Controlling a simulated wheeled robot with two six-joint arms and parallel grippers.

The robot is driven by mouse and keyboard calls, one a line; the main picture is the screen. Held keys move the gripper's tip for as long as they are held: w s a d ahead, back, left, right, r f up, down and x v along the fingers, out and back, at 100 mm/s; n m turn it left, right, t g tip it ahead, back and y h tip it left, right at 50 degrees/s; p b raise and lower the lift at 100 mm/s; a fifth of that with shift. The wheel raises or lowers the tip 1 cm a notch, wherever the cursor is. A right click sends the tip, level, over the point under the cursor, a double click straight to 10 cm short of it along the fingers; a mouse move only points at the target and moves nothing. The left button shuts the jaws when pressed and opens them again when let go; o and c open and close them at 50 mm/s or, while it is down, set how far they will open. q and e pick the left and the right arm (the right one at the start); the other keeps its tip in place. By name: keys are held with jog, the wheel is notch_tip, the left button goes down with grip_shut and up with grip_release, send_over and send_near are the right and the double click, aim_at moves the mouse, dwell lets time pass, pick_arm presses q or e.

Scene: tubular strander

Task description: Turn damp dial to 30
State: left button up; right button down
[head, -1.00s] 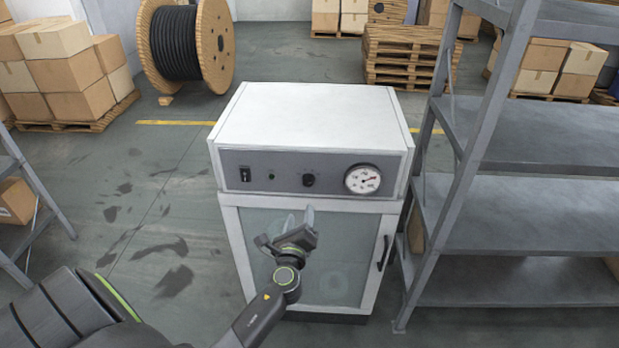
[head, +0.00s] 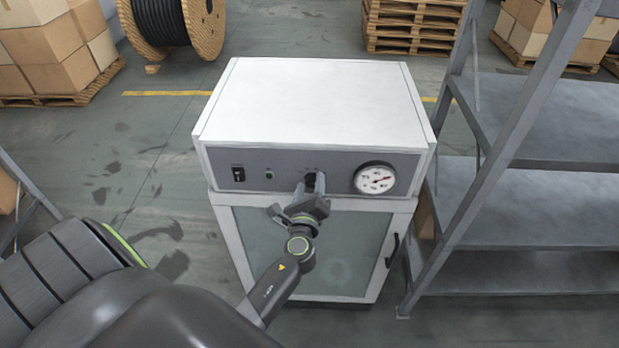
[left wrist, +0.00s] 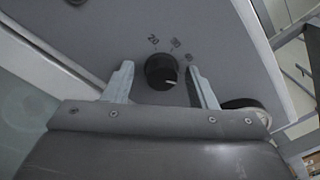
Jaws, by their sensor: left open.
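The damp dial is a round black knob (left wrist: 161,72) on the cabinet's grey front panel (head: 222,182). In the left wrist view its white pointer mark is turned toward the lower right. The printed numbers 20 (left wrist: 153,40) and, less clearly, 30 (left wrist: 176,43) stand above it; another number is partly hidden by the right finger. My left gripper (head: 311,186) is open at the panel. Its fingers (left wrist: 160,75) stand on either side of the dial with a gap to each; I cannot tell the depth. My right gripper is not in view.
A white-faced gauge (head: 374,179) is right of the dial on the panel, and a black switch (head: 238,174) is at the left. A glass door (head: 345,245) with a dark handle (head: 391,249) is below. A metal shelf rack (head: 540,200) stands close on the right.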

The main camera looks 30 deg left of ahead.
pick_arm(q)
jog(key=shift+s+d+r, duration=0.1)
jog(key=shift+c, duration=0.7)
jog(key=c, duration=0.8)
jog(key=shift+f+n+b, duration=0.25)
jog(key=shift+n+b, duration=0.75)
jog(key=shift+b, duration=0.2)
jog(key=shift+c, duration=0.2)
jog(key=n+b, duration=0.9)
jog(key=shift+f+y, duration=0.15)
jog(key=shift+y, duration=0.25)
jog(key=n+b, duration=0.3)
jog(key=n, duration=0.1)
jog(key=shift+n+b, duration=0.35)
jog(key=shift+n, duration=0.25)
jog(key=shift+r, duration=0.2)
